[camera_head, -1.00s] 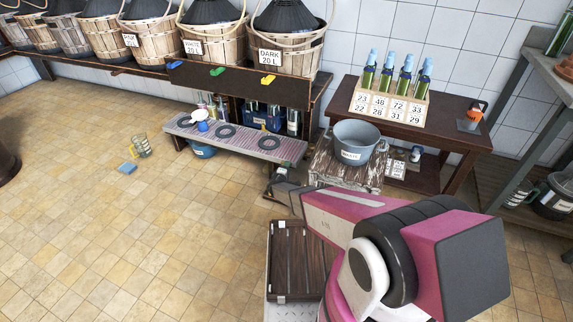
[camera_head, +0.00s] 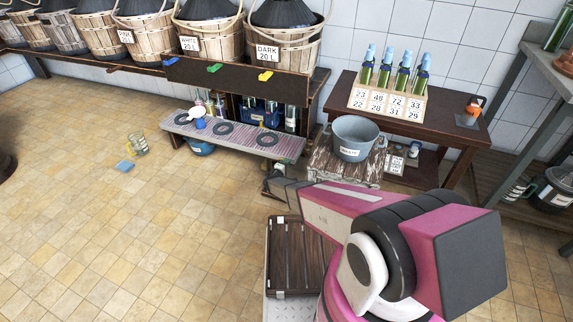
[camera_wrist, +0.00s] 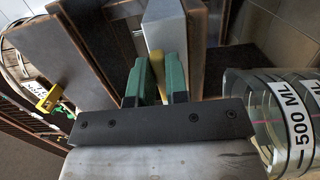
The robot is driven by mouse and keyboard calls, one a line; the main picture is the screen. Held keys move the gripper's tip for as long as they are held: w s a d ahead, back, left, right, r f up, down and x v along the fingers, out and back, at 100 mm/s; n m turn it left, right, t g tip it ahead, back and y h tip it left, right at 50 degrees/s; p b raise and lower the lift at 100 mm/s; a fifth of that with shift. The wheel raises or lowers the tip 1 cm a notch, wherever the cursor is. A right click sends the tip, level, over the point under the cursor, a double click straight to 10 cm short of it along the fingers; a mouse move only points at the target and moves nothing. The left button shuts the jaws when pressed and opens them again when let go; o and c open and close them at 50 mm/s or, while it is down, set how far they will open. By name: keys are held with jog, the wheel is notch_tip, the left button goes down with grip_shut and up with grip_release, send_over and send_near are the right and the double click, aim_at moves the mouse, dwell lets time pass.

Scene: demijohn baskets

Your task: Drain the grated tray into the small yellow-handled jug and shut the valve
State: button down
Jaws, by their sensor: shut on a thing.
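The grated tray (camera_head: 186,125), a long pinkish striped bench top with several dark rings, stands below the demijohn shelf. My gripper (camera_head: 272,186) is low beside its right end, partly hidden by my arm. In the wrist view my green fingers (camera_wrist: 157,82) are shut on a slim yellow part (camera_wrist: 157,66); I cannot tell whether it is a valve lever or a handle. A clear jug marked 500 ML (camera_wrist: 282,112) is close beside my gripper in the wrist view; its handle is not seen. A clear jug with yellow on it (camera_head: 139,145) stands on the floor at left.
A grey bucket (camera_head: 357,140) stands on a worn stool right of the tray. A blue sponge (camera_head: 124,166) lies on the floor. Green, blue and yellow taps line the shelf front; the yellow tap (camera_head: 265,76) is rightmost. Floor at left is mostly free.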

jog(key=shift+a+h, duration=0.1)
jog(key=shift+h, duration=0.2)
jog(key=c, duration=1.1)
grip_release()
jog(key=shift+s+a, duration=0.1)
jog(key=shift+s, duration=0.05)
